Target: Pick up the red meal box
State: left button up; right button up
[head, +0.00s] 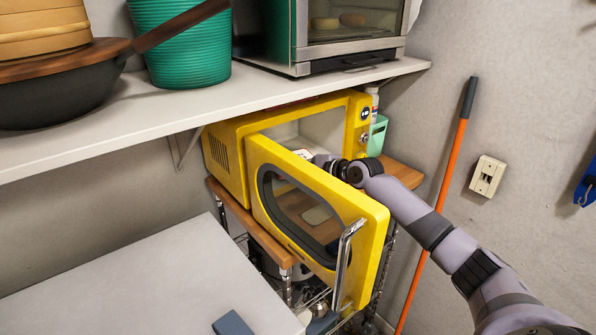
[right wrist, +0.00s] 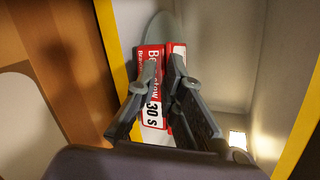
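The red meal box (right wrist: 152,60) has white lettering and a white "30 s" label. In the right wrist view it is inside the yellow microwave (head: 230,150), whose door (head: 375,235) stands open. My right gripper (right wrist: 164,68) reaches into the microwave, its fingers close together with the box between them. They appear shut on the box, and they cover part of its faces. In the head view the right gripper (head: 322,160) is at the microwave opening, partly hidden behind the top of the door. My left gripper is not in view.
The microwave stands on a wooden-topped rack (head: 262,232) under a white shelf (head: 340,80). The open door is beside my right forearm. A green container (head: 378,135) and a bottle stand right of the microwave. An orange pole (head: 452,165) leans on the wall.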

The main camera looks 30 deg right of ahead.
jog(key=shift+o, duration=1.2)
jog(key=shift+s+r, duration=0.15)
jog(key=shift+d, duration=0.1)
jog(key=v, duration=1.2)
